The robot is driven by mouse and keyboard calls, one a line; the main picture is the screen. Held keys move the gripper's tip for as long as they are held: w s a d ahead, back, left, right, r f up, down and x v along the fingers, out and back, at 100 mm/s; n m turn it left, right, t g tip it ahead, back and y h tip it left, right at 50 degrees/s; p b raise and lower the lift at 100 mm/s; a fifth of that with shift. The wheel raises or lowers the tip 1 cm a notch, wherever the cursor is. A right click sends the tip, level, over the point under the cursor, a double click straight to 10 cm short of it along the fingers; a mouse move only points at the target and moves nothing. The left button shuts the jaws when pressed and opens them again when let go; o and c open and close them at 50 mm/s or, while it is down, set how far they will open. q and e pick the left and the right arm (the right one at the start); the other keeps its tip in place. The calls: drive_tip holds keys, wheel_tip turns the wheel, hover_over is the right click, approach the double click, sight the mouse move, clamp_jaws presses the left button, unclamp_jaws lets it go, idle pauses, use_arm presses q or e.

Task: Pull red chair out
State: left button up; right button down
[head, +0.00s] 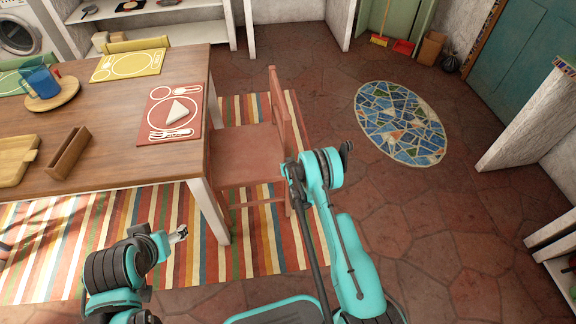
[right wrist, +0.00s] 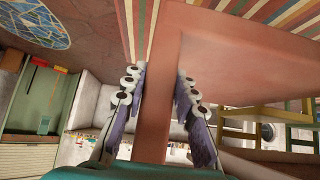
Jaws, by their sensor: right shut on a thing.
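The red chair (head: 246,152) stands at the right side of the wooden table (head: 112,95), its seat close to the table edge. Its backrest (head: 289,130) faces away from the table. It also fills the middle of the right wrist view (right wrist: 205,50). There my right gripper (right wrist: 160,105) has its fingers on both sides of a red bar of the chair and is shut on it. In the head view my right arm reaches the near end of the backrest, and its fingers are hard to make out. My left gripper (head: 181,234) is away from the chair, at the lower left; its finger opening is unclear.
A striped rug (head: 85,235) lies under the table and chair. A blue mosaic oval (head: 400,122) lies on the floor to the right, with open stone floor around it. A white wall end (head: 525,125) and teal door (head: 525,50) stand farther right.

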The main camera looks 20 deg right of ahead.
drive_tip(key=shift+d, duration=0.45)
drive_tip(key=c, duration=1.1)
unclamp_jaws()
drive_tip(key=shift+s, duration=0.1)
drive_tip(key=shift+r, duration=0.1)
drive_tip(key=v, duration=0.7)
drive_tip(key=shift+s+r, duration=0.15)
